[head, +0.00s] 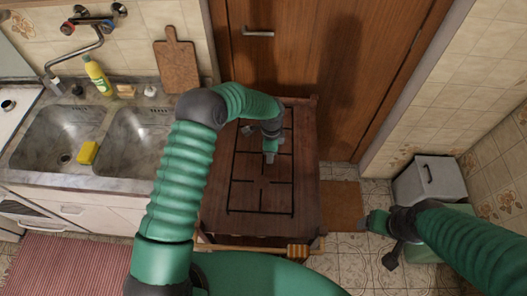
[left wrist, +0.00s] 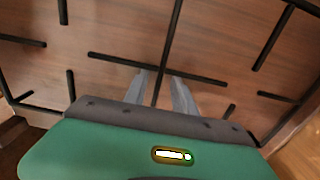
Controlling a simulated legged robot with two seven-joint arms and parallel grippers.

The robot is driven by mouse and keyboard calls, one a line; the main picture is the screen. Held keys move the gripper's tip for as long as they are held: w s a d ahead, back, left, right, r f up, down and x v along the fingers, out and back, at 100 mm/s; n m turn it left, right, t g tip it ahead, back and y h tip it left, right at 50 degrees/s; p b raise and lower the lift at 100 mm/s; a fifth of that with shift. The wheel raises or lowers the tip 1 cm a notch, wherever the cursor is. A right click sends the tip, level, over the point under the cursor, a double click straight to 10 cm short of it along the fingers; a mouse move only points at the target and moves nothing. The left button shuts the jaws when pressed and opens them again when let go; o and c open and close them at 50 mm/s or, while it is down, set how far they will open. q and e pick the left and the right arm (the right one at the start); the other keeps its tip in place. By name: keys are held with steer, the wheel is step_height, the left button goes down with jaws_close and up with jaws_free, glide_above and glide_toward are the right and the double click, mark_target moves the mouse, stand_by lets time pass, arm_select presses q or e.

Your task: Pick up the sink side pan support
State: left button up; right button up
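A black wire pan support (head: 262,183) lies flat on the brown wooden table; whether it is one piece or two adjoining ones is unclear. My left gripper (head: 270,157) points down over its middle. In the left wrist view the left gripper's grey fingers (left wrist: 161,80) are apart, one on each side of a long black bar of the pan support (left wrist: 173,35), near where a crossbar meets it. Whether the fingers touch the bar cannot be told. My right gripper (head: 382,242) is off to the right of the table, away from the support; its fingers are not clear.
The wooden table (head: 308,190) stands before a brown door (head: 330,70). To its left is a double sink (head: 130,140) with a yellow sponge (head: 87,153), a yellow bottle (head: 97,76) and a cutting board (head: 177,66). A pale bin (head: 428,178) stands at the right.

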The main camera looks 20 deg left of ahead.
arm_select(q)
steer(key=shift+s+d+r, duration=0.15)
steer(key=shift+c, duration=0.4)
steer(key=c, duration=0.5)
jaws_close()
